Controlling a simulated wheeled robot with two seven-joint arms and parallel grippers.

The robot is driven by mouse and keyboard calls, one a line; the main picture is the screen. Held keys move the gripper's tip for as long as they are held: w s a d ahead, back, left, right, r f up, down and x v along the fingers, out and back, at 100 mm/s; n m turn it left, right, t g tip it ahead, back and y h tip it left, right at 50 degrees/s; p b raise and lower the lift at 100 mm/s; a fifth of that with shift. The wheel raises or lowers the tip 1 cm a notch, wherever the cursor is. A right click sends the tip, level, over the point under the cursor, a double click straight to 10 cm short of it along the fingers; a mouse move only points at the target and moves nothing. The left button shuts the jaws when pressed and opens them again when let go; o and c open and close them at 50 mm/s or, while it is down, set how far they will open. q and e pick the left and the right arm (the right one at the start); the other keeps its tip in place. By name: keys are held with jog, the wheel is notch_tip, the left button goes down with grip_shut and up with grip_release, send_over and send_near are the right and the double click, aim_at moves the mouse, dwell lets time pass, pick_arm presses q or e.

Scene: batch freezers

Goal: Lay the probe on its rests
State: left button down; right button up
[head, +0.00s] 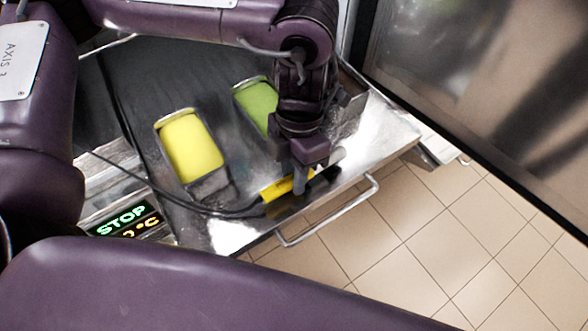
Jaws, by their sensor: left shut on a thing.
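The probe (276,190) has a yellow handle and a dark cable that runs left across the metal top. My left gripper (303,183) is shut on the probe near the tray's front edge, above the bar handle. The probe lies slanted, its right part rising towards the upper right, partly hidden by the gripper. I cannot tell whether it touches the surface. Dark and pale pieces (338,157) show just right of the fingers; I cannot tell whether they are the rests or part of the probe. My right gripper is not in view.
A tub of yellow ice cream (192,148) and a tub of green ice cream (257,103) stand behind the probe. A display (122,219) reads STOP and °C at left. A bar handle (330,217) sticks out over the tiled floor (430,240). A metal door (500,80) stands right.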

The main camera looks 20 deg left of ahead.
pick_arm(q)
jog(key=shift+f, duration=0.3)
jog(key=c, duration=1.1)
grip_release()
jog(key=shift+c, duration=0.2)
jog(key=v, duration=0.8)
jog(key=shift+f, duration=0.1)
